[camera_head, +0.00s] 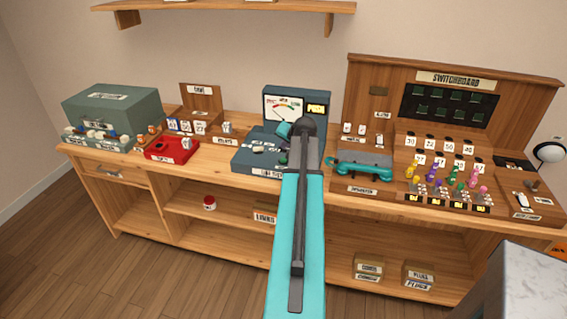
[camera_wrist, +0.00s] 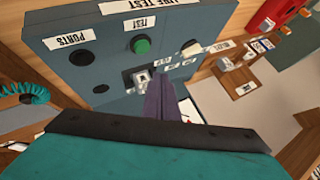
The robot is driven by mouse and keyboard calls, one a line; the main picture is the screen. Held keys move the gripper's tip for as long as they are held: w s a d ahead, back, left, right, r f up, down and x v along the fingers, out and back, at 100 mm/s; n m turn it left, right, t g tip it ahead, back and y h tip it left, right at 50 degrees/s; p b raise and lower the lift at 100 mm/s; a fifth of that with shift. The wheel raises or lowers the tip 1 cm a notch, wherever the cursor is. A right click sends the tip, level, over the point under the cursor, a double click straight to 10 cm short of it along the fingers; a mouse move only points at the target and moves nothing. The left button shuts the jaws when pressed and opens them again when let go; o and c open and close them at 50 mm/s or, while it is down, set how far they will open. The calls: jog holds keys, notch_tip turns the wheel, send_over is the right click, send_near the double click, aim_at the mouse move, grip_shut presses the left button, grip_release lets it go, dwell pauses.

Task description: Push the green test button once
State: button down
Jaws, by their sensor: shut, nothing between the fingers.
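The green test button (camera_wrist: 141,45) is a round green cap on the blue-grey line test box (camera_wrist: 75,22), under a "TEST" label, in the upper middle of the wrist view. My gripper (camera_wrist: 158,88) is shut and empty, its dark fingers pointing at the box. In that picture the fingertips lie below the button, near a small socket panel; I cannot tell whether they touch the box. In the head view the line test box (camera_head: 252,162) stands mid-bench, with my arm covering part of it. I cannot make out the button clearly there.
A dark "PORTS" hole (camera_wrist: 82,58) and a pale switch (camera_wrist: 191,47) flank the button. A red box (camera_head: 172,150) stands left of the tester. A teal handset (camera_head: 362,170) and the wooden switchboard (camera_head: 450,78) stand to its right on the crowded bench.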

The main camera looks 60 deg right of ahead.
aim_at(284, 161)
jog(key=shift+f+b, duration=0.9)
jog(key=shift+f, duration=1)
jog(key=shift+f, duration=0.15)
dwell(0.6)
jog(key=shift+f+b, duration=0.25)
jog(key=shift+b, duration=0.1)
jog(key=shift+f+b, duration=0.35)
jog(key=shift+f, duration=0.15)
dwell(1.2)
jog(key=shift+r, duration=0.2)
jog(key=shift+r+p, duration=0.5)
jog(key=shift+r, duration=0.25)
jog(key=shift+r+p, duration=1.25)
jog(key=shift+r, duration=1.25)
